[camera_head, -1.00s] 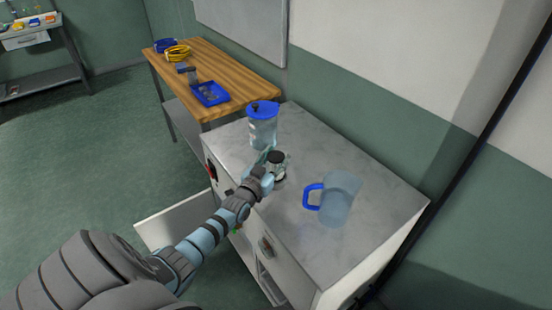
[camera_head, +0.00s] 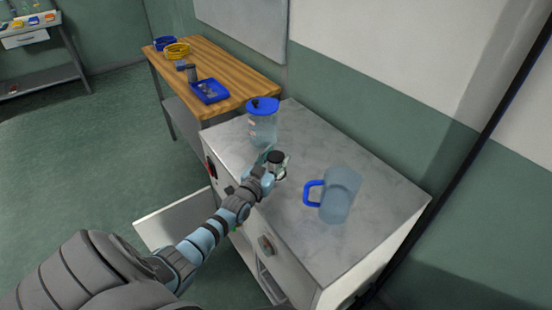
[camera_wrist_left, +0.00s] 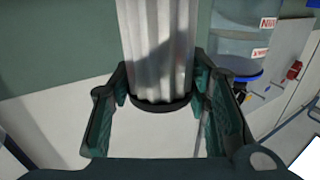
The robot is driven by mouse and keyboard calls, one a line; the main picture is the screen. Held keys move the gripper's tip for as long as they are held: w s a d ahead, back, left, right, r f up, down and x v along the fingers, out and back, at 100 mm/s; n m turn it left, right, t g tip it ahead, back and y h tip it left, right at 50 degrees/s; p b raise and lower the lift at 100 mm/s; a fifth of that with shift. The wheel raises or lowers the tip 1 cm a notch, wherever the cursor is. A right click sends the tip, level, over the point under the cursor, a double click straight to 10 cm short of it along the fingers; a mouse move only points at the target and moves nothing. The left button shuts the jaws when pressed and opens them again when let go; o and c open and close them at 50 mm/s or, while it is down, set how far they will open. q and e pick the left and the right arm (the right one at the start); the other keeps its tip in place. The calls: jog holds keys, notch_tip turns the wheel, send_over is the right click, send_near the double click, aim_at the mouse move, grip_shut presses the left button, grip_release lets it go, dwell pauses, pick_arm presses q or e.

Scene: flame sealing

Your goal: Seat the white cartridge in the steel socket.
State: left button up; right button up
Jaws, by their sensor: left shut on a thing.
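My left gripper (camera_head: 267,164) is over the grey top of the cabinet and shut on a small upright cylinder with a dark top, which I take for the white cartridge (camera_head: 277,158). In the left wrist view the cartridge (camera_wrist_left: 158,50) is a white ribbed cylinder with a dark band at the end nearest the camera. It stands between the two dark green fingers (camera_wrist_left: 160,110). The far end of the cartridge is out of that view. I cannot make out the steel socket, or whether the cartridge rests in anything. My right gripper is not in view.
A clear jug with a blue lid (camera_head: 263,107) stands behind the gripper. A clear mug with a blue handle (camera_head: 340,195) stands to its right. The cabinet top (camera_head: 372,186) is bare around them. A wooden table (camera_head: 235,74) holds a blue tray (camera_head: 210,100). A cabinet door (camera_head: 170,222) hangs open.

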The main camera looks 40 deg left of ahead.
pick_arm(q)
jog(key=shift+f, duration=0.15)
jog(key=o, duration=1.3)
jog(key=shift+c, duration=0.2)
notch_tip(320, 180, up, 9)
jog(key=p, duration=0.9)
